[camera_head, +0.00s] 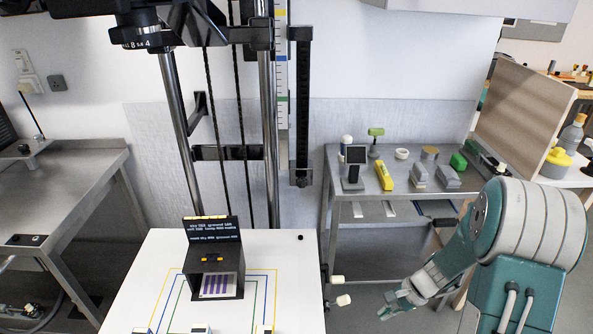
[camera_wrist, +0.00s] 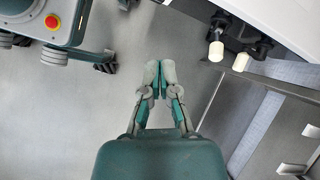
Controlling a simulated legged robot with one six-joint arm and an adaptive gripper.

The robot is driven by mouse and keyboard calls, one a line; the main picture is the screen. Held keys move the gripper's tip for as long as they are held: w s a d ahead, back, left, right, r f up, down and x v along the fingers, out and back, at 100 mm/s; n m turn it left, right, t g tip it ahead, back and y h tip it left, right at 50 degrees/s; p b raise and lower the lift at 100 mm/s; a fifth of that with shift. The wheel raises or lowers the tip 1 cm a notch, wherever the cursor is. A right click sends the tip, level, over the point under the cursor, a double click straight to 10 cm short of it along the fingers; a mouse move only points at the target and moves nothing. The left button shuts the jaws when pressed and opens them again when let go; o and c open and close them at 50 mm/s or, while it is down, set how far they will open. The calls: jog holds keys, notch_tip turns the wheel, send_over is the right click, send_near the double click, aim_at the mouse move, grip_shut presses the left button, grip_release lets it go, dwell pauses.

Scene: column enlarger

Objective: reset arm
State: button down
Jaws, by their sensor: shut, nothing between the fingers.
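My gripper (camera_wrist: 160,78) is shut and empty in the wrist view, its two grey-tipped fingers together above the grey floor. In the head view my gripper (camera_head: 388,308) hangs low at the right, beside the white baseboard's right edge and apart from it. My arm is folded at the right of that view. The column enlarger stands at the centre left, with a white baseboard (camera_head: 272,246) and a lens (camera_head: 142,38) at the top. A black box-like holder (camera_head: 213,262) with a purple-striped piece stands on the baseboard.
Two pale knobs (camera_head: 343,300) stick out from the baseboard's right side, near my gripper. A steel bench (camera_head: 345,187) with several small items stands behind. Another steel table (camera_head: 75,190) stands at the left. A brown board (camera_head: 522,115) rises at the right.

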jog(key=s+a+r+n+t+h, duration=0.1)
jog(key=s+a+r+n+h, duration=0.15)
jog(key=r, duration=0.65)
jog(key=s+a+r+n+t+h, duration=0.15)
jog(key=r+n, duration=0.25)
jog(key=r, duration=0.5)
jog(key=s+a+r+n+t+h, duration=0.1)
jog(key=s+r+n, duration=0.2)
jog(key=s+r, duration=0.2)
jog(key=s+a+r+n+t+h, duration=0.1)
jog(key=s+a+r+n+t, duration=0.1)
jog(key=s+r, duration=0.3)
jog(key=shift+s+r+n, duration=0.35)
jog(key=shift+s+n, duration=0.3)
jog(key=shift+s, duration=0.35)
jog(key=shift+t, duration=0.25)
